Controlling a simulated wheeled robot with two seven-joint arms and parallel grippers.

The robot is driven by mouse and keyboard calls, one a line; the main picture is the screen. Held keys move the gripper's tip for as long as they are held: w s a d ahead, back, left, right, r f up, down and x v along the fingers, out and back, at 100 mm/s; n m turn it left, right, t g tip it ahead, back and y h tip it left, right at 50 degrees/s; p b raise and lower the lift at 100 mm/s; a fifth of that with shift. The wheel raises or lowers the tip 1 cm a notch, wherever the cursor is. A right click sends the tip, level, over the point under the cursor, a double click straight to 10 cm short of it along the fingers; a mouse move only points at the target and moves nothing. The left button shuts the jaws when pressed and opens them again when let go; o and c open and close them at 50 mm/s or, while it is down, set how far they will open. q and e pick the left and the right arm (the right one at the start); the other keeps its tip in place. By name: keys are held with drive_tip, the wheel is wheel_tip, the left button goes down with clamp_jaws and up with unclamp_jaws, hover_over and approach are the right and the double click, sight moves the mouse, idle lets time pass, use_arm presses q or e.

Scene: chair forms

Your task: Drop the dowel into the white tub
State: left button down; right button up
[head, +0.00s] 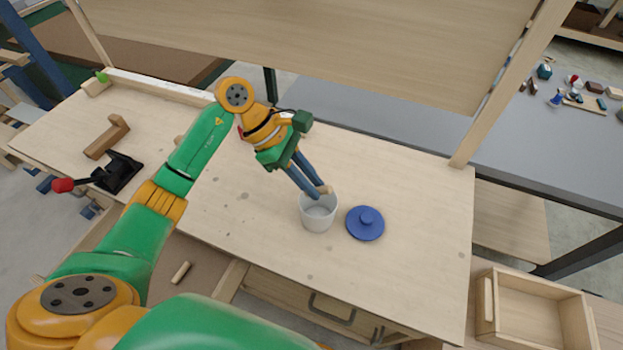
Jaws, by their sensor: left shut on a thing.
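My left gripper (320,190) comes in from the upper left with its blue fingers pointing down to the right. It is shut on the dowel (326,189), a short pale wooden piece; only a small part shows at the fingertips. The white tub (318,222) stands upright and open on the wooden workbench (420,255). The fingertips and dowel appear over the tub's far rim; their exact height above it is hard to tell. My right gripper is not in view.
A round blue lid (365,223) with a knob lies just right of the tub. A black clamp with a red handle (115,173) and a wooden piece (107,137) are at the left. An open wooden box (535,300) is at lower right. A wooden panel (380,45) rises behind the bench.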

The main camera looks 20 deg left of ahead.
use_arm(q)
drive_tip(key=c, duration=0.7)
unclamp_jaws()
drive_tip(key=shift+d, duration=0.1)
drive_tip(key=shift+r, duration=0.1)
wheel_tip(320, 180, up, 8)
drive_tip(key=p, duration=0.5)
